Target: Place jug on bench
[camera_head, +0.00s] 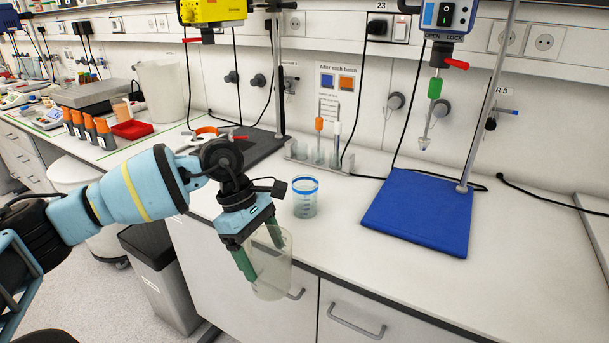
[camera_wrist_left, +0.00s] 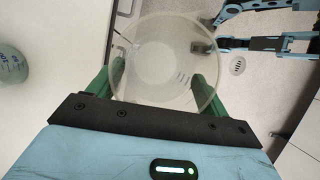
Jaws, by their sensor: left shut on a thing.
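The translucent jug (camera_head: 274,272) is in my left gripper (camera_head: 258,252), between its two green fingers. The jug hangs in front of the bench, beside the cabinet fronts and apart from the bench top (camera_head: 340,236). In the left wrist view the jug (camera_wrist_left: 165,65) shows as a round, see-through shape between the fingers. My left gripper is shut on it.
A blue-rimmed beaker (camera_head: 305,197) stands on the bench near its front edge. A blue mat (camera_head: 420,212) lies to the right beneath a stand. A rack (camera_head: 322,158) stands at the back. White bench is clear between beaker and mat.

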